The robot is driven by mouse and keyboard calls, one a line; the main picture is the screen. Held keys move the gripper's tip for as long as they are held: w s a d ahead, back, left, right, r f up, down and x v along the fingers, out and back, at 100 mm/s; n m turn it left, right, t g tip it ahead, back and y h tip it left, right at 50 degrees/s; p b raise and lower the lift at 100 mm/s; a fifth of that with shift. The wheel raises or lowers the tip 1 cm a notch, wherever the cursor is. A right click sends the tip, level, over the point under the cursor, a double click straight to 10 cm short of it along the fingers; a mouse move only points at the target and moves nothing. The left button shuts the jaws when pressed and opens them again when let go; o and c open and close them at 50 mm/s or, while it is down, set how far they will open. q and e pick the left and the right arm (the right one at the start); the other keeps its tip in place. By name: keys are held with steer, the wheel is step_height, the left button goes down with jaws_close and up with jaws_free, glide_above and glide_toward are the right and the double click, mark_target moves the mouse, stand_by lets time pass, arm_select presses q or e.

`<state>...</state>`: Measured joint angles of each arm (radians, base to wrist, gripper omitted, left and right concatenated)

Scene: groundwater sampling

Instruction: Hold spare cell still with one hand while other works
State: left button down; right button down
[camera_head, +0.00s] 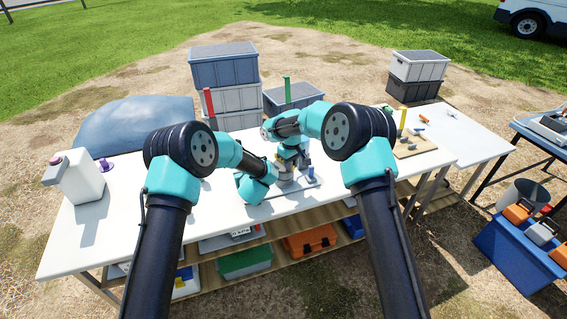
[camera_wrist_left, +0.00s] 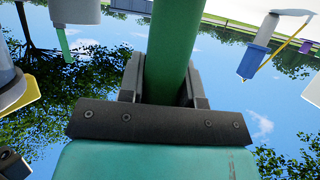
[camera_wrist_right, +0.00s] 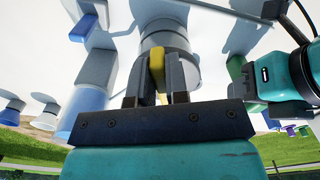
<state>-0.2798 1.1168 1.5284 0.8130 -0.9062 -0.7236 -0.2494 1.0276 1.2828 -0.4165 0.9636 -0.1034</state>
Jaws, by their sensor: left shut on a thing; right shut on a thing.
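In the left wrist view my left gripper (camera_wrist_left: 164,88) is shut around a dark green cylinder (camera_wrist_left: 170,40) that runs up out of the picture. I cannot tell whether this is the spare cell. In the right wrist view my right gripper (camera_wrist_right: 157,85) is shut on a yellow tab (camera_wrist_right: 156,66), close against a grey cylindrical part (camera_wrist_right: 165,35). In the head view both grippers are close together over a grey base plate (camera_head: 296,187) on the white table (camera_head: 140,225). The arms hide much of the work there.
A white jug (camera_head: 76,180) stands at the table's left end. Stacked grey crates (camera_head: 222,70) stand behind the table. A wooden board (camera_head: 412,147) with small parts lies to the right. The table between jug and grippers is mostly clear.

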steer(key=shift+s+a+m, duration=0.1)
steer(key=shift+a+m, duration=0.2)
steer(key=shift+m, duration=0.65)
steer(key=shift+s+a+m, duration=0.15)
steer(key=shift+a+m, duration=0.15)
steer(key=shift+m, duration=0.7)
steer(key=shift+s+a+m, duration=0.1)
steer(key=shift+a+m, duration=0.2)
steer(key=shift+m, duration=0.65)
